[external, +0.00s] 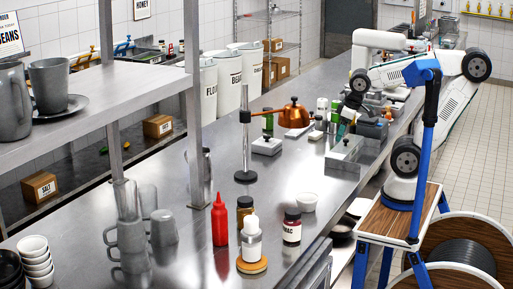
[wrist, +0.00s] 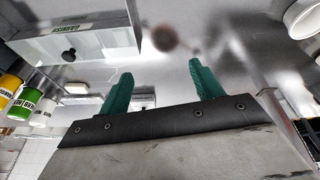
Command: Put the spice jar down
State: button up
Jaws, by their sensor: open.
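A dark red jar with a dark lid and a white label reading roughly "MAC" (external: 292,227) stands upright on the steel counter in the front part of the external view. It looks like a spice jar, but I cannot tell if it is the task's one. My gripper (external: 341,130) is far behind it, above the counter near a steel box. In the wrist view, my gripper's two green fingers (wrist: 158,88) are apart with nothing held between them. A brown blurred round shape (wrist: 165,38) lies beyond them; I cannot tell what it is.
Near that jar stand a red squeeze bottle (external: 220,222), an amber jar (external: 245,209) and a white-capped shaker (external: 251,246) on a round wooden coaster. Green-labelled containers (wrist: 25,103) show at left in the wrist view.

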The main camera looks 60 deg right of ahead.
jog(key=s+d+r+m+g, duration=0.1)
jog(key=s+d+g, duration=0.1)
jog(key=s, duration=0.5)
jog(key=shift+s+d+r+m, duration=0.2)
jog(key=shift+d+m, duration=0.2)
jog(key=shift+d, duration=0.2)
jog(key=shift+w, duration=0.1)
